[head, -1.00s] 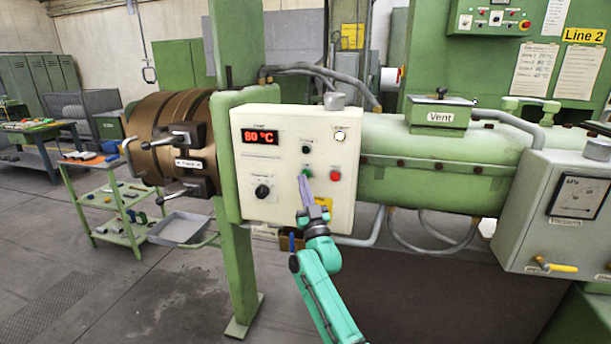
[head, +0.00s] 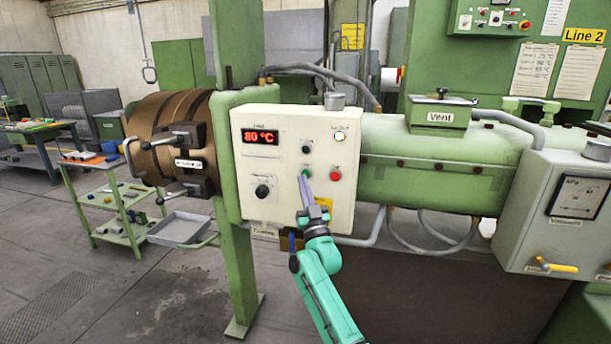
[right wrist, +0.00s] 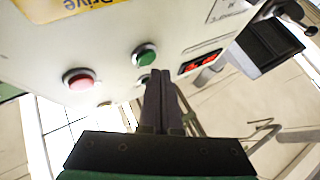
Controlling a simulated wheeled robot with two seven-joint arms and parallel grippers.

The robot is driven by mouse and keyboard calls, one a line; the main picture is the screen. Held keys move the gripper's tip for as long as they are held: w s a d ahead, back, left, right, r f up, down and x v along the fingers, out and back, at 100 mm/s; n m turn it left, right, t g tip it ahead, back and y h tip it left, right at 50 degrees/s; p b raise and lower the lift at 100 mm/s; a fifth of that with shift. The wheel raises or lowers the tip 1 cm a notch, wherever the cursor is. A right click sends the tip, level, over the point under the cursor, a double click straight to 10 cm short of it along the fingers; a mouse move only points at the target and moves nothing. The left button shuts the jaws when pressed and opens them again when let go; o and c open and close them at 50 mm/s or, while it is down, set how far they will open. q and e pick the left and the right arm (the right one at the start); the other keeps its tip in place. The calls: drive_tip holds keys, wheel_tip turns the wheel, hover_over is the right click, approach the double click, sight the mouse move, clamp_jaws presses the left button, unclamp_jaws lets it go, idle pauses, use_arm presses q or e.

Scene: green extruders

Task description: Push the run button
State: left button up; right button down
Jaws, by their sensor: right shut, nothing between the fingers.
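The cream control panel (head: 285,210) on the green extruder carries a green button (head: 306,172) beside a red button (head: 335,175). No label reading "run" is legible. In the right wrist view the green button (right wrist: 145,55) and red button (right wrist: 78,80) show large. My right gripper (head: 302,179) is shut and empty, its fingers pointing up at the panel just below the green button. In the right wrist view its fingertips (right wrist: 161,74) are close to the green button; I cannot tell whether they touch it. My left gripper is not in view.
A dark button (head: 306,149), a knob (head: 262,191), a lit display (head: 260,136) and a white round lamp (head: 340,136) are on the same panel. A grey box (head: 545,220) with a yellow handle stands at right. A green cart (head: 110,195) stands at left.

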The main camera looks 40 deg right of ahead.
drive_tip(key=shift+d, duration=0.1)
drive_tip(key=shift+w+d+b, duration=0.3)
drive_tip(key=shift+b, duration=0.05)
drive_tip(key=shift+w+d+b, duration=0.15)
drive_tip(key=shift+d+b, duration=0.1)
drive_tip(key=shift+b, duration=0.15)
idle(0.6)
idle(0.3)
drive_tip(key=shift+s+a+p, duration=0.45)
drive_tip(key=shift+a+p, duration=0.2)
drive_tip(key=shift+p, duration=0.05)
